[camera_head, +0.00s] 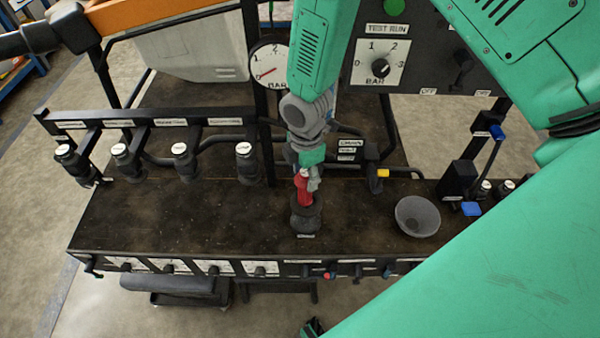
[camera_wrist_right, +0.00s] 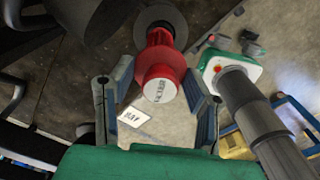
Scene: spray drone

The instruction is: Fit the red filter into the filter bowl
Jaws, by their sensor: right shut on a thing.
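The red filter (camera_head: 304,190) stands roughly upright at the middle of the dark bench. It also shows in the right wrist view (camera_wrist_right: 160,62), its pale labelled end facing the camera. My right gripper (camera_head: 307,172) comes down from above and is shut on the filter, with a finger on each side of it. A dark round cup (camera_head: 305,216), apparently the filter bowl, is directly below. The filter's lower end meets the cup's mouth; how deep it sits is hidden. My left gripper is not clearly visible.
Several black fittings with white caps (camera_head: 180,150) hang from a rail at left. A yellow-tipped valve (camera_head: 381,174) is right of the gripper. The bench's left part is clear.

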